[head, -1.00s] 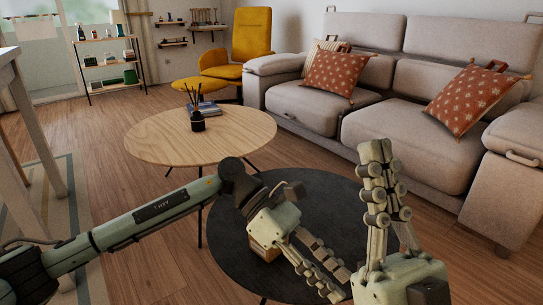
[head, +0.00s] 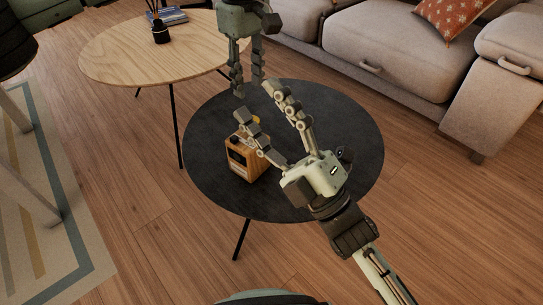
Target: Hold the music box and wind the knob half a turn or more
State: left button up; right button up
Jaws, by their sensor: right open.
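The music box (head: 238,158), a small wooden box with a dark front face, stands upright on the round black table (head: 340,120). A small yellow piece (head: 256,119), perhaps the knob, shows behind its top edge. My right gripper (head: 257,103) reaches in from the lower right and is open. One of its fingers crosses in front of the box's top and right side; the other is further back. I cannot tell whether it touches the box. My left gripper (head: 248,88) hangs fingers down from the top edge, behind the box. Its fingers are apart with nothing between them.
A round wooden table (head: 120,60) with a dark reed diffuser (head: 160,32) and books (head: 172,16) stands at the upper left. A grey sofa (head: 385,75) lines the upper right. The black table's right side is clear.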

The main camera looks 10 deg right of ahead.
aim_at(261, 157)
jog(key=o, duration=0.6)
jog(key=w+f+n+g, duration=0.2)
jog(key=w+f+n, duration=0.1)
jog(key=f+n, duration=0.3)
jog(key=w+f+n+g+h, duration=0.1)
jog(key=w+f+n+g, duration=0.1)
jog(key=f+n, duration=0.5)
jog(key=shift+w+a+f+g, duration=0.4)
jog(key=shift+w+a+f, duration=0.1)
jog(key=shift+f, duration=0.15)
jog(key=w+d+f+n, duration=0.1)
jog(key=f+n, duration=0.1)
jog(key=f, duration=0.1)
jog(key=w+d+f+n+g+h, duration=0.1)
jog(key=f+n, duration=0.2)
jog(key=w+d+f+n+g+h, duration=0.1)
jog(key=w+f+n, duration=0.1)
jog(key=f+n, duration=0.1)
jog(key=shift+d+f, duration=0.25)
jog(key=shift+f, duration=0.2)
jog(key=shift+w+a+n, duration=0.25)
jog(key=shift+w+n, duration=0.05)
jog(key=x, duration=0.6)
jog(key=shift+w+a+f, duration=0.1)
jog(key=shift+w+a, duration=0.2)
jog(key=c, duration=1.7)
